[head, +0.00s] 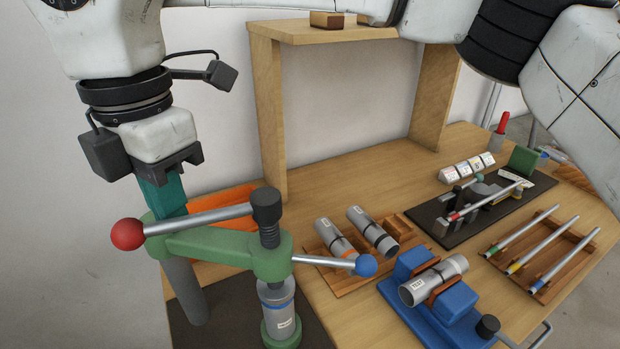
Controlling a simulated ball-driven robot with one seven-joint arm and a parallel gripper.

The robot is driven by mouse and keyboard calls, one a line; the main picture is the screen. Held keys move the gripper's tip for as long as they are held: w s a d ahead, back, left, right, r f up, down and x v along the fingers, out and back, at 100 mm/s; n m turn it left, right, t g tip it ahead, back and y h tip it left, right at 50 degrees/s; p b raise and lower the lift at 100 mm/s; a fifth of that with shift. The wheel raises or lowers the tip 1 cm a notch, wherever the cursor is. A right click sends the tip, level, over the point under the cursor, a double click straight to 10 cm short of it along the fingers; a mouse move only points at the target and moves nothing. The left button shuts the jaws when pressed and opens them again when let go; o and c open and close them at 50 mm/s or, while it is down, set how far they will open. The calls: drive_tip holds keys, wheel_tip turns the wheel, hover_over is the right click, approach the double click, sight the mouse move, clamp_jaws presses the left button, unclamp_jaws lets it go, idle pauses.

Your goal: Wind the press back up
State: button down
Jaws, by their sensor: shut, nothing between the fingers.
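The press has a green arm (215,249) on a grey post (184,291). A black threaded screw (270,237) passes through the arm's end. A steel bar (200,219) runs from the screw's black hub (266,205) to a red ball (127,235) at the left. Another bar with a blue ball (366,265) sticks out to the right, lower down. Below the screw, a grey cylinder with a blue band (277,296) stands upright in a green cup (282,334). My gripper (167,207) is shut and empty, its teal fingers pointing down by the post end of the arm. Its tips are partly hidden.
Right of the press stand a wooden rack with two grey cylinders (343,237), a blue cradle (424,306) holding another cylinder, a black fixture board (492,207) and a rod rack (541,251). A wooden shelf frame (268,110) rises behind. An orange tray (222,230) lies behind the press arm.

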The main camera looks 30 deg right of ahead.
sight(168, 225)
drive_tip(key=s+b, duration=0.1)
drive_tip(key=s, duration=0.2)
drive_tip(key=shift+a+f+b, duration=0.15)
drive_tip(key=shift+a+b, duration=0.05)
drive_tip(key=shift+b, duration=0.15)
drive_tip(key=shift+s, duration=0.55)
drive_tip(key=s+b, duration=0.1)
drive_tip(key=s, duration=0.1)
drive_tip(key=s+d+b, duration=0.1)
drive_tip(key=s, duration=0.1)
drive_tip(key=s+d+b, duration=0.1)
drive_tip(key=s+d, duration=0.1)
drive_tip(key=s, duration=0.1)
drive_tip(key=shift+s+d, duration=0.1)
drive_tip(key=shift+d, duration=0.3)
